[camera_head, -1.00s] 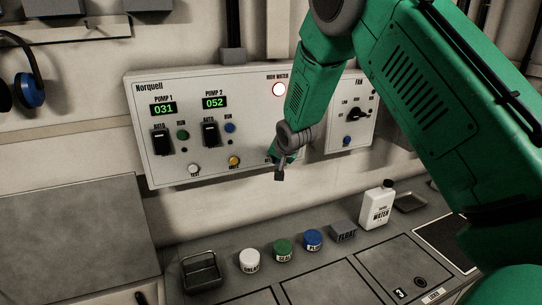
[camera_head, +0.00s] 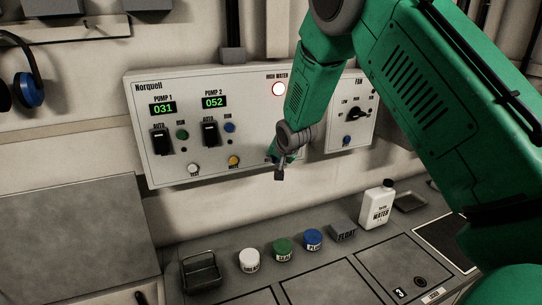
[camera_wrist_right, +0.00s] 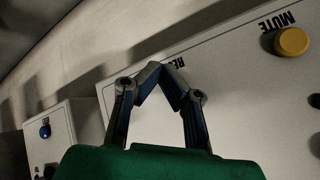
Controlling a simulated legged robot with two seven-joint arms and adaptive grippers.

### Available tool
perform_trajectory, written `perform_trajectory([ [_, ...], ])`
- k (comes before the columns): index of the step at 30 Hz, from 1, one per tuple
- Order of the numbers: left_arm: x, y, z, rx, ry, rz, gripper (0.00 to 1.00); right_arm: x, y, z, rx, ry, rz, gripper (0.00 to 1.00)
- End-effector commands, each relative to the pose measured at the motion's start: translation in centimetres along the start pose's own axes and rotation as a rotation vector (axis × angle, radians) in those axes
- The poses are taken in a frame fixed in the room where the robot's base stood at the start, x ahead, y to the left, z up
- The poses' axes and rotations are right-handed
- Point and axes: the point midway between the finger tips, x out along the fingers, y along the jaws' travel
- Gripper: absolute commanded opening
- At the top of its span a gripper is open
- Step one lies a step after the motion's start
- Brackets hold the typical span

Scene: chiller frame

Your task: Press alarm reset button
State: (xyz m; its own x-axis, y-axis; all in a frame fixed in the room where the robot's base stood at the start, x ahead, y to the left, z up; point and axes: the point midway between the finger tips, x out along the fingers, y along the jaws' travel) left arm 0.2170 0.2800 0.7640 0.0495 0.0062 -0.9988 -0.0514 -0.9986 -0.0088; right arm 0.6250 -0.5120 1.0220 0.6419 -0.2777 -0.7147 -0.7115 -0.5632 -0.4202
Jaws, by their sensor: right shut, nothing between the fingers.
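The white Norquell control panel (camera_head: 255,160) is on the wall, with lit pump displays and a lit high water lamp (camera_head: 279,89). A white test button (camera_head: 194,168) and a yellow mute button (camera_head: 234,161) sit along its lower edge. The yellow button also shows in the right wrist view (camera_wrist_right: 291,42). My right gripper (camera_head: 279,177) is shut and empty at the panel's lower right. In the wrist view its closed fingertips (camera_wrist_right: 158,72) are over a label starting "RE". The button there is hidden behind the fingers; I cannot tell whether they touch it. My left gripper is out of view.
A fan box (camera_head: 347,125) with a knob and blue button is right of the panel. Below, the bench holds white (camera_head: 249,260), green (camera_head: 283,250) and blue (camera_head: 313,240) lidded tubs, a grey float block (camera_head: 343,231) and a white water bottle (camera_head: 377,206).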

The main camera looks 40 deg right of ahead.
Motion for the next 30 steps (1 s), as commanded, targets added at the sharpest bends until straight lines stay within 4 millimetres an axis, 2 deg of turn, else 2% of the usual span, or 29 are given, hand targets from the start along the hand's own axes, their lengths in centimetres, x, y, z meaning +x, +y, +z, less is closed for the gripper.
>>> perform_trajectory([
  [30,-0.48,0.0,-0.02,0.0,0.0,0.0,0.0,0.39,-0.53,-0.47,0.0,0.0,0.0,0.0],
])
